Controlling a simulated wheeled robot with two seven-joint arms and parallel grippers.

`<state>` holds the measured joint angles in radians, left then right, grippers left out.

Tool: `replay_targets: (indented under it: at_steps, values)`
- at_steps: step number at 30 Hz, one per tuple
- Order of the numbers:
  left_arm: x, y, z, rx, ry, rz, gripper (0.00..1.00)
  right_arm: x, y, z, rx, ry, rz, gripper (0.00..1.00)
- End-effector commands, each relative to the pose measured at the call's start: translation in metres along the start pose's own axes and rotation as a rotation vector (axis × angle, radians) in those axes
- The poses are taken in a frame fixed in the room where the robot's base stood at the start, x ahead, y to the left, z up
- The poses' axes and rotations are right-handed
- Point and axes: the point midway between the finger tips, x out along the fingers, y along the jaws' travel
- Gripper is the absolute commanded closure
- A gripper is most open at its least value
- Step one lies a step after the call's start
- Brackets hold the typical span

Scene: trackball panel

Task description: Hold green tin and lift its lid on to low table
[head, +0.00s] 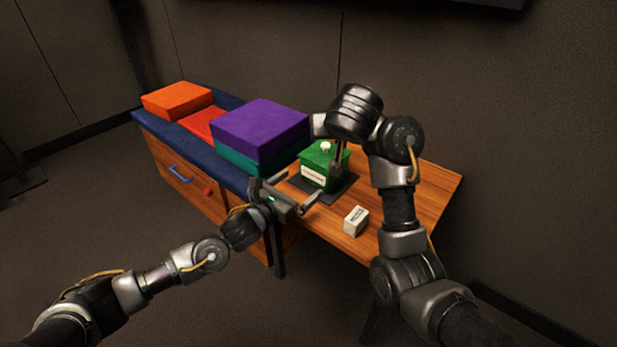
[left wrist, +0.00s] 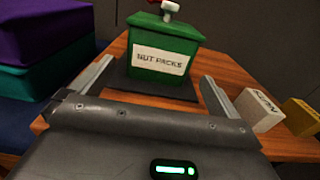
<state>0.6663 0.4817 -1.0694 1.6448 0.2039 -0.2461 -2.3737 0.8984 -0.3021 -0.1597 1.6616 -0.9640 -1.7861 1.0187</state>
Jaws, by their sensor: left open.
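The green tin (head: 318,172) stands upright on a dark mat (head: 345,187) on the wooden low table (head: 432,190). Its lid (head: 320,152) is on, with a pale knob (head: 325,146). In the left wrist view the tin (left wrist: 163,60) shows a "NUT PACKS" label straight ahead. My left gripper (head: 302,187) is open, at the tin's near side; its fingers (left wrist: 155,85) point toward the tin with a gap before it.
A small white labelled block (head: 355,220) sits on the table's front part; a yellow block (left wrist: 300,117) shows beside it in the left wrist view. Left is a blue-topped bench (head: 235,180) with purple (head: 262,128), teal and orange (head: 177,99) cushions. The table's right end is clear.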

Motion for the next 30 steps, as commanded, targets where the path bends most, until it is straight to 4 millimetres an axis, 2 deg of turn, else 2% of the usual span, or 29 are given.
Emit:
replay_targets:
  at_steps: [9, 15, 21, 28, 30]
  values:
    - [0.058, -0.001, 0.001, -0.002, -0.001, 0.000, 0.00, 0.000, 0.000, 0.000, 0.000, 0.000, 0.000, 0.64]
    - [0.081, -0.001, 0.001, -0.002, -0.001, -0.001, 0.00, 0.000, 0.000, 0.000, 0.000, 0.000, 0.000, 0.64]
    - [0.089, -0.001, 0.001, -0.002, -0.002, -0.002, 0.00, 0.000, 0.000, 0.000, 0.000, 0.000, 0.000, 0.64]
    - [0.089, -0.001, 0.001, -0.002, -0.001, -0.002, 0.00, 0.000, 0.000, 0.000, 0.000, 0.000, 0.000, 0.64]
    - [0.089, -0.001, 0.001, -0.002, -0.001, -0.002, 0.09, 0.000, 0.000, 0.000, 0.000, 0.000, 0.000, 0.64]
